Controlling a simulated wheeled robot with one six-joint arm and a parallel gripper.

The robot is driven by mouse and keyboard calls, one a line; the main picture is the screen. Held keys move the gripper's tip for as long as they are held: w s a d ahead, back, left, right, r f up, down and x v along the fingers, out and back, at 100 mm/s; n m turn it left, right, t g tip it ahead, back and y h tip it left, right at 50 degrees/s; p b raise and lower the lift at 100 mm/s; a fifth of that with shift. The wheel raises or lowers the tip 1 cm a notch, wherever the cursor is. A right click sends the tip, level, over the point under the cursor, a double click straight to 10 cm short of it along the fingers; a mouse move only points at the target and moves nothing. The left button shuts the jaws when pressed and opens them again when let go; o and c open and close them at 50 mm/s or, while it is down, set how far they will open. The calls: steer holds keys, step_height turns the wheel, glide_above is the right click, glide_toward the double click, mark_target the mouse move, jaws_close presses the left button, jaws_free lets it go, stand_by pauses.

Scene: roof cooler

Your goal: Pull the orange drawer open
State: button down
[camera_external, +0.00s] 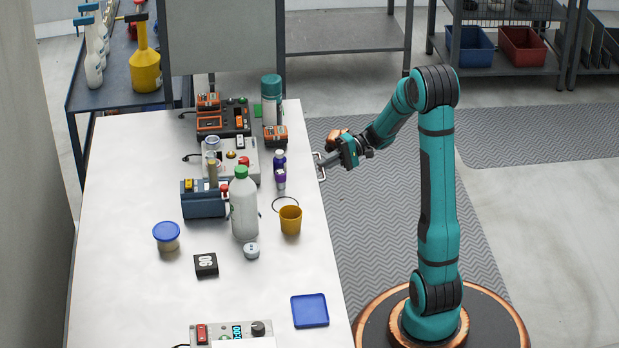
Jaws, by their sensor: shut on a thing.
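My gripper (324,163) is at the right edge of the white table (120,290), reaching in from the right. It is shut on a pale, bracket-shaped handle (322,176) that sticks out at the table's edge. No orange drawer front shows from this view; the tabletop hides what is below it. I cannot tell how far the drawer is out.
A purple bottle (280,178), a yellow cup (290,220) and a large clear bottle (243,205) stand on the table left of my gripper. A blue tray (310,310) lies near the right edge. The floor mat (375,235) beside the table is clear.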

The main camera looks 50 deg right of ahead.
steer(key=s+d, duration=1.6)
steer(key=shift+s+d, duration=0.15)
steer(key=shift+s, duration=0.05)
steer(key=c, duration=1.5)
jaws_free()
steer(key=v, duration=1.7)
steer(key=shift+d+f, duration=0.1)
steer(key=shift+d, duration=0.1)
